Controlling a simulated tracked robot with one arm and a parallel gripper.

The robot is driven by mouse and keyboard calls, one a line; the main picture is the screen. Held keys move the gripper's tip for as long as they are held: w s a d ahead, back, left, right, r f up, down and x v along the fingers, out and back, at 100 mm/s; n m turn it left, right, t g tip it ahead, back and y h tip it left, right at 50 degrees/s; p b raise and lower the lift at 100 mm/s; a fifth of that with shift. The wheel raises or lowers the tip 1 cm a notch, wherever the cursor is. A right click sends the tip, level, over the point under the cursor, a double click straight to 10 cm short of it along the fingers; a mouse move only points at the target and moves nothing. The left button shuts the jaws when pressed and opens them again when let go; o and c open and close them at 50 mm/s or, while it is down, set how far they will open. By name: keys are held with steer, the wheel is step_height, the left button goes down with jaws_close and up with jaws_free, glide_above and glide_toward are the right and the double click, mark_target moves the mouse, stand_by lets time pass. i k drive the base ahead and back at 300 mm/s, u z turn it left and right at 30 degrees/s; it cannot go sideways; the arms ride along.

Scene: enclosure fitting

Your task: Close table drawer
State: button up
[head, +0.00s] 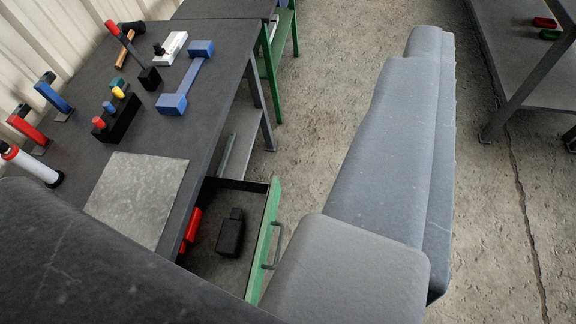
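The table drawer (264,238) is pulled out from under the dark table (85,172). It has a green front panel with a grey bar handle (273,248) on its outer face. Inside it lie a black block (230,234) and a red object (191,228). My gripper's fingertips do not show. Large grey covered parts of my arm fill the middle right and lower left, and one stands close to the drawer front; I cannot tell if it touches.
The tabletop holds several tools and coloured blocks, with a grey plate (137,197) near the drawer. A second table (542,70) with red and green items stands at the upper right. Concrete floor (490,220) is clear at the right.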

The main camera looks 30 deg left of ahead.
mark_target(242, 276)
steer(key=u, duration=1.45)
steer(key=k, duration=0.75)
steer(key=z, duration=0.5)
